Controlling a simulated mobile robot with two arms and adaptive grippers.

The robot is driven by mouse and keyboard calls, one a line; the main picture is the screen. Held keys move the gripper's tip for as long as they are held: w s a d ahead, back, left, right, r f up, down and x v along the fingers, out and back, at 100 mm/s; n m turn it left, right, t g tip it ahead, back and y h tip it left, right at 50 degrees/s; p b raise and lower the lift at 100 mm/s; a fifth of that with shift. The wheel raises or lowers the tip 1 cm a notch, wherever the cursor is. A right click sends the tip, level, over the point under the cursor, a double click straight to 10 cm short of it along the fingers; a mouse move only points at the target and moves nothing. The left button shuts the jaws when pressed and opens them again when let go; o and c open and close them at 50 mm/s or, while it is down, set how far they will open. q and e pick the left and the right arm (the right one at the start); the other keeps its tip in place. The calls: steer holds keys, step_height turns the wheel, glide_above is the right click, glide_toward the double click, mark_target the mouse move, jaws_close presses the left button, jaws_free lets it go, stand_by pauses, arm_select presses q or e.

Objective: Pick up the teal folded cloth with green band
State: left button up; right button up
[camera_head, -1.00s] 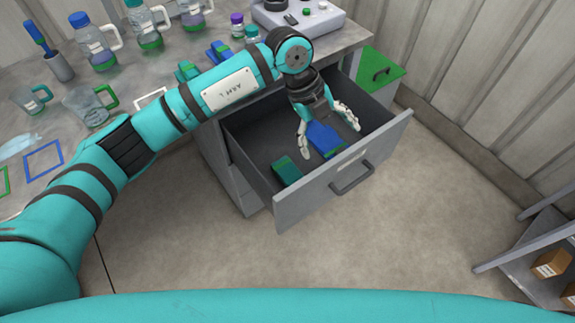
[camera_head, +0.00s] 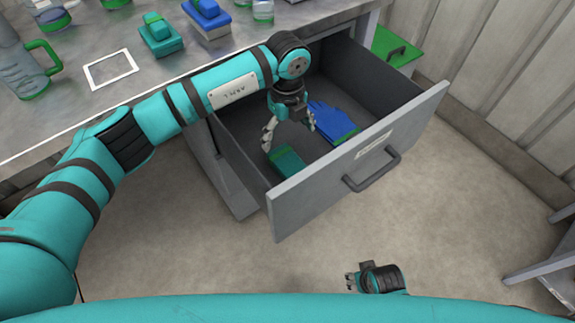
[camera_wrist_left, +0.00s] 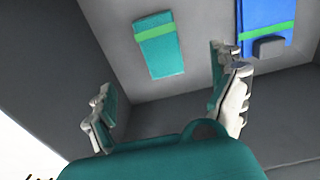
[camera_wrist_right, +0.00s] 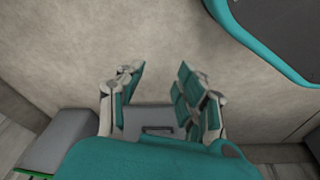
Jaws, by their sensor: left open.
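The teal folded cloth with a green band (camera_head: 286,162) lies flat on the floor of the open drawer (camera_head: 325,185), near its front left corner. In the left wrist view the cloth (camera_wrist_left: 160,50) is fully visible beyond my fingertips. My left gripper (camera_head: 290,130) hangs over the drawer, above and slightly behind the cloth. Its fingers are spread with nothing between them, also in the left wrist view (camera_wrist_left: 168,100). My right gripper (camera_wrist_right: 158,98) is open and empty, away from the drawer; only part of it shows low in the head view.
A blue glove with a green band (camera_head: 333,121) lies right of the cloth. Drawer walls surround both. The worktop (camera_head: 75,110) holds a teal item (camera_head: 161,38), a blue item (camera_head: 207,18), a mug (camera_head: 28,72) and a white frame (camera_head: 110,68). A shelf stands at right.

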arm_select(q)
glide_above(287, 161)
step_height(287, 161, down, 6)
steer(key=shift+f+b, duration=0.25)
steer(key=shift+b, duration=0.1)
steer(key=shift+f+b, duration=0.55)
steer(key=shift+f, duration=2.4)
arm_select(e)
step_height(287, 161, up, 6)
steer(key=w, duration=0.1)
steer(key=shift+w+r, duration=0.2)
arm_select(q)
steer(key=shift+c, duration=0.4)
steer(key=c, duration=1.2)
